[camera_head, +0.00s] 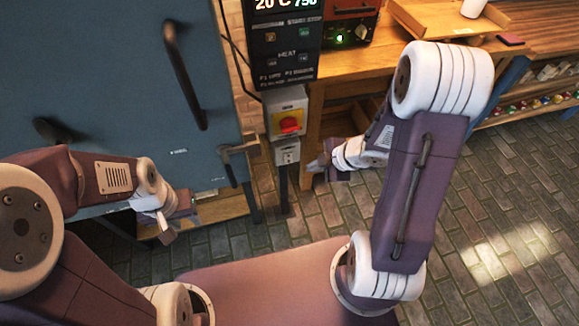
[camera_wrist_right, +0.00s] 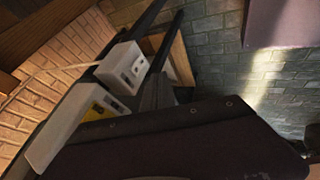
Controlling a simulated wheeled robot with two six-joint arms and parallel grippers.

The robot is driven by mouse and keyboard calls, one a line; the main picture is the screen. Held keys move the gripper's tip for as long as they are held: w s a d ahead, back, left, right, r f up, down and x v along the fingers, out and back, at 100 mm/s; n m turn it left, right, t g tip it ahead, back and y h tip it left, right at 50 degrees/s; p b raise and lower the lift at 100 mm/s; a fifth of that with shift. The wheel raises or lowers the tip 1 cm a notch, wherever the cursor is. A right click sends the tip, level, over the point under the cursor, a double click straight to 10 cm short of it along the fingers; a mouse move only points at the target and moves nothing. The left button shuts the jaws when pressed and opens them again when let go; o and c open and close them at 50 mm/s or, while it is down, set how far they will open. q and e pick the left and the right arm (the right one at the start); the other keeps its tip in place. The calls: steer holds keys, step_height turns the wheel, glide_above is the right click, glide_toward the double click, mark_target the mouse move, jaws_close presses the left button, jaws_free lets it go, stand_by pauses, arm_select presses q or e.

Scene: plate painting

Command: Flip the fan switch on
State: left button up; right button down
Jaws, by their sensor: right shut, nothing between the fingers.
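A grey box with a yellow face and a red rotary switch (camera_head: 289,125) is mounted on a post below the control panel. A smaller grey box (camera_head: 287,153) with small dark details sits just under it; it also shows in the right wrist view (camera_wrist_right: 123,68). I cannot tell from the pictures which one is the fan switch. My right gripper (camera_head: 318,165) is shut and empty, just right of the smaller box; contact is not visible. My left gripper (camera_head: 166,236) hangs low at the left, away from both boxes; its jaw opening is unclear.
A blue cabinet (camera_head: 110,50) with dark handles fills the left. The control panel (camera_head: 288,50) with a lit display is above the switches. A wooden workbench (camera_head: 350,80) stands behind at right, holding a wooden tray (camera_head: 440,22). The brick floor (camera_head: 500,200) at right is clear.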

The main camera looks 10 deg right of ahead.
mark_target(289, 158)
steer(key=w+a+f+b, duration=0.3)
steer(key=w+f+b, duration=0.1)
steer(key=w+f, duration=0.4)
steer(key=shift+w+a+f+b, duration=0.15)
steer(key=shift+a+f+b, duration=0.1)
steer(key=shift+a+b, duration=0.15)
